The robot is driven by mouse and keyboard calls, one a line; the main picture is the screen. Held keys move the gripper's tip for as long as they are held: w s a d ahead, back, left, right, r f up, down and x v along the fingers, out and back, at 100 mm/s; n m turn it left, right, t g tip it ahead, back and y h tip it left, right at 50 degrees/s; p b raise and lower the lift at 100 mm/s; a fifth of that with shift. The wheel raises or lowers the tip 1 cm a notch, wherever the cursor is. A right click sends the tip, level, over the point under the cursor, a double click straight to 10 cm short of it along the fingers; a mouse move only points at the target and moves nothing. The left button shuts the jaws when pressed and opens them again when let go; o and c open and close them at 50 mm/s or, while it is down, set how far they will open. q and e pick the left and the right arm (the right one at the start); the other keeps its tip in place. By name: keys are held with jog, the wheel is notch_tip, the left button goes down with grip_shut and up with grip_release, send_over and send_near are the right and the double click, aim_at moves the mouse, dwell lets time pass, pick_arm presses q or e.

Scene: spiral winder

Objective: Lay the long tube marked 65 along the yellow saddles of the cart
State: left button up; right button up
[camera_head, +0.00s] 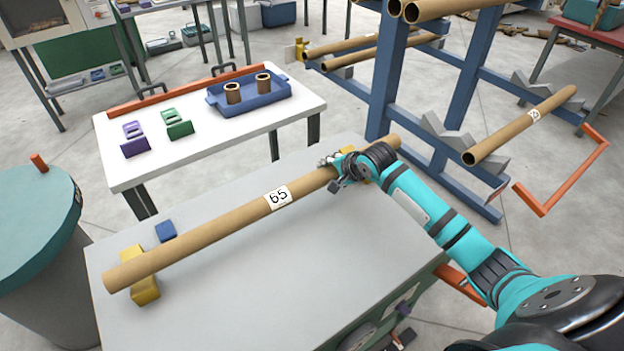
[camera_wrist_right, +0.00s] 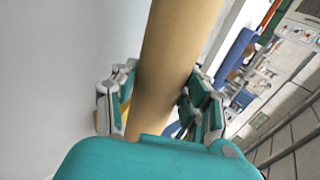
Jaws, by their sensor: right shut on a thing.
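The long brown tube marked 65 (camera_head: 225,222) lies lengthwise over the grey cart top (camera_head: 240,290), its label facing up. Near its left end it passes over a yellow saddle (camera_head: 146,290) and appears to sit in it. Near its right end, yellow parts of a second saddle (camera_head: 346,151) show on both sides of the tube, mostly hidden by my gripper. My right gripper (camera_head: 338,172) is shut around the tube, right of the label. In the right wrist view its fingers (camera_wrist_right: 160,108) flank the tube (camera_wrist_right: 178,50). My left gripper is not in view.
A blue block (camera_head: 166,231) lies on the cart behind the tube. A blue rack (camera_head: 385,75) with other tubes stands at the back right, close to the tube's right end. A white table (camera_head: 240,127) is behind, and a teal-topped drum (camera_head: 30,225) is at left.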

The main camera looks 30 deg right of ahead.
aim_at(323, 169)
jog(key=w+a, duration=0.2)
jog(key=shift+w+a, duration=0.2)
jog(key=shift+a, duration=0.1)
jog(key=shift+w+a+f, duration=0.25)
jog(key=shift+w+a, duration=0.1)
jog(key=shift+a, duration=0.05)
notch_tip(323, 169, down, 3)
jog(key=shift+f+p, duration=0.2)
jog(key=shift+p, duration=0.1)
jog(key=o, duration=1.4)
jog(key=shift+s, duration=0.1)
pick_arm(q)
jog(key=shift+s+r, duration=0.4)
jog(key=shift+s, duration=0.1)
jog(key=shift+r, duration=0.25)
pick_arm(e)
jog(key=v, duration=1.2)
jog(key=shift+s+f, duration=0.1)
